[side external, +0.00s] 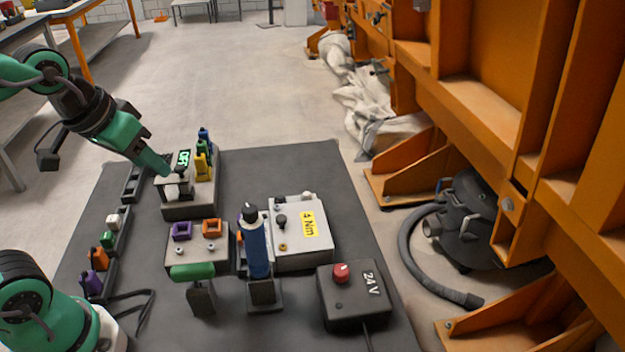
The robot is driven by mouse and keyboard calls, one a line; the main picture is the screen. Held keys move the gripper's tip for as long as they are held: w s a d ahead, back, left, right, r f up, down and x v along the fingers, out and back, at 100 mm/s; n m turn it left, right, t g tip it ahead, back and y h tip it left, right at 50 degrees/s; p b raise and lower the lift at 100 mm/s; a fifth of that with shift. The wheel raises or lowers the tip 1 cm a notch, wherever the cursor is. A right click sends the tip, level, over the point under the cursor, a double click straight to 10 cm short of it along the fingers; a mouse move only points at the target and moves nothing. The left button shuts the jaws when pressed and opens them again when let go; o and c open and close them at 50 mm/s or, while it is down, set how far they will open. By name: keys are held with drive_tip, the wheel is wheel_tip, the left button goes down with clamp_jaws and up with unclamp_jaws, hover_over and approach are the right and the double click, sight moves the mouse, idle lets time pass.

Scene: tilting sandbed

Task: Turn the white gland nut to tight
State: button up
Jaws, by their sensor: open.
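My gripper (168,174) reaches in from the upper left, pointing down at a dark fixture (190,206) with a small display reading "OFF". A small white part (172,191), which looks like the white gland nut, shows at the front of this fixture, just below my fingertips. The gripper is open. I cannot tell whether the fingers straddle or touch the white part, as they are small and overlap the fixture. Another white piece (113,221) sits in the rack at the left. The nut's threads and its tightness do not show.
Yellow, green and blue parts (202,160) stand beside the display. In front are a grey block with purple and orange pieces (197,255), an upright blue driver (256,245), a "4 Nm" box (290,255) and a "24 V" box (350,305). The mat's back right is clear.

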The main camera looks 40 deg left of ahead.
drive_tip(key=w+d+r+n+g, duration=0.1)
drive_tip(key=w+n, duration=0.2)
drive_tip(key=w, duration=0.5)
drive_tip(key=n+g, duration=0.4)
drive_tip(key=n, duration=0.5)
hover_over(306, 193)
wheel_tip(306, 193, down, 16)
drive_tip(key=shift+f, duration=0.15)
drive_tip(key=shift+f, duration=3.75)
drive_tip(key=c, duration=1)
